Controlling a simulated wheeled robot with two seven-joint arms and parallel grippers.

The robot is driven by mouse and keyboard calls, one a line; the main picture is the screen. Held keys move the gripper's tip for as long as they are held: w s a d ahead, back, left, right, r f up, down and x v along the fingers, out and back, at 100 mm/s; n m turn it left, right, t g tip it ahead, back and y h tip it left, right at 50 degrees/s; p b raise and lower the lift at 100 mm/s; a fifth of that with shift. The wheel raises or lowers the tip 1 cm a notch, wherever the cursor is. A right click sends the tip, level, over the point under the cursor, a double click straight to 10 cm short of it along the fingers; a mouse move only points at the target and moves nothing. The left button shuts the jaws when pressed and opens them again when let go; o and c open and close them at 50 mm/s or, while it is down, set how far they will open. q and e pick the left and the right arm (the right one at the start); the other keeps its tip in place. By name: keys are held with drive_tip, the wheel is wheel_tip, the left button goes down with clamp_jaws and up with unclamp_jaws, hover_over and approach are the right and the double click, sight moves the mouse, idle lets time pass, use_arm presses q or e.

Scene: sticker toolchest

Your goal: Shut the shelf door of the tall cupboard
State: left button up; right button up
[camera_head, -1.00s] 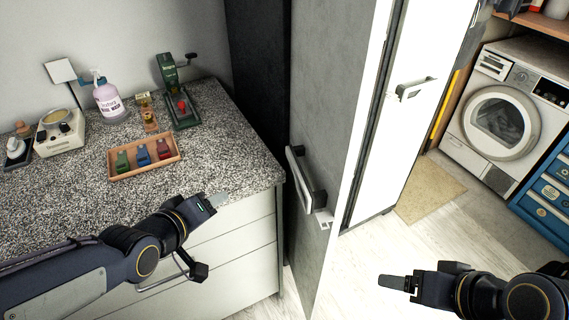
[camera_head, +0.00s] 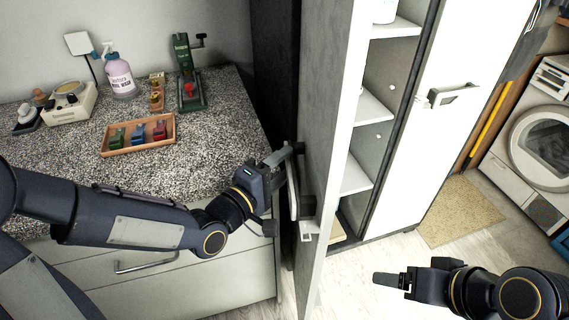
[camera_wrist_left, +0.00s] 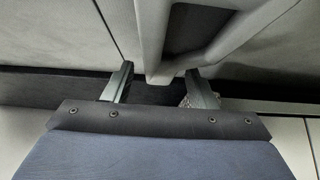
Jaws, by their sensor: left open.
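The tall cupboard's shelf door (camera_head: 331,110) stands open, its grey face towards the counter. White shelves (camera_head: 376,108) show in the gap to its right. A bar handle (camera_head: 293,188) is on the door's grey face. My left gripper (camera_head: 284,157) is open at the handle's upper part, close to the door. In the left wrist view the handle (camera_wrist_left: 153,38) lies just ahead of and between the open fingers (camera_wrist_left: 160,82); whether they touch it I cannot tell. My right gripper (camera_head: 390,280) hangs over the floor at lower right, away from the door; its jaw gap is not clear.
The speckled counter (camera_head: 215,150) at left holds a wooden tray (camera_head: 140,150), a spray bottle (camera_head: 118,72) and a green press (camera_head: 188,85). A white cupboard door (camera_head: 455,130) with a handle is right of the shelves. A washing machine (camera_head: 540,150) and mat (camera_head: 458,212) are further right.

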use_arm(q)
drive_tip(key=shift+w+d, duration=0.4)
drive_tip(key=shift+w, duration=0.05)
clamp_jaws()
drive_tip(key=shift+d+f, duration=0.1)
